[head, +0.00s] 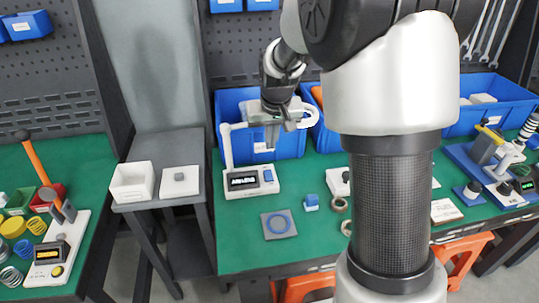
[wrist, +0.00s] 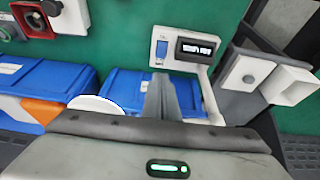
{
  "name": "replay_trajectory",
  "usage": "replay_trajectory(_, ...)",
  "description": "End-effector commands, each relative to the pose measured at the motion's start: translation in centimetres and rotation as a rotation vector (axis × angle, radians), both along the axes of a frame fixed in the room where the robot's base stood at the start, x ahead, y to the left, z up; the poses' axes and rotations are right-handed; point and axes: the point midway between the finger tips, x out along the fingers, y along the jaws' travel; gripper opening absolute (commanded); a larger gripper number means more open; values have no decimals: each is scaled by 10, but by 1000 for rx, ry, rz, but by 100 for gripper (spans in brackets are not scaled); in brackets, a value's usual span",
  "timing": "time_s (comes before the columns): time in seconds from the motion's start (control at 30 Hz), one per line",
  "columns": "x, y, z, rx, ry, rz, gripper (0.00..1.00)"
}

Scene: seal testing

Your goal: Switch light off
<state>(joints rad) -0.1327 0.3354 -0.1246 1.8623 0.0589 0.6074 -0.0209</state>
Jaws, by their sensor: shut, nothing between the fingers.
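A white device (head: 238,190) stands on the green bench, with a dark display and a blue switch (head: 268,176) on its base. Its white post (head: 227,148) rises at the left and bends toward my gripper. A white rounded head (head: 308,115) shows beside the gripper; whether it is lit I cannot tell. My gripper (head: 272,136) is shut and empty, above the bench and apart from the switch. In the wrist view the shut fingers (wrist: 160,84) point toward the base, with the blue switch (wrist: 161,51) just beyond their tips and the white head (wrist: 97,104) to the left.
Blue bins (head: 228,105) stand behind the device. A grey square with a blue ring (head: 279,224), a small blue block (head: 311,201) and metal rings lie on the bench. A grey side table (head: 165,143) carries white boxes. My arm hides the bench's middle right.

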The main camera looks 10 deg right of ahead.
Motion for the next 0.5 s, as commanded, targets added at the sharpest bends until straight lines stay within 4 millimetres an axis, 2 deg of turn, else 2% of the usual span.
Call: replay_trajectory(0.5,31,0,-99,0,4,-1,0)
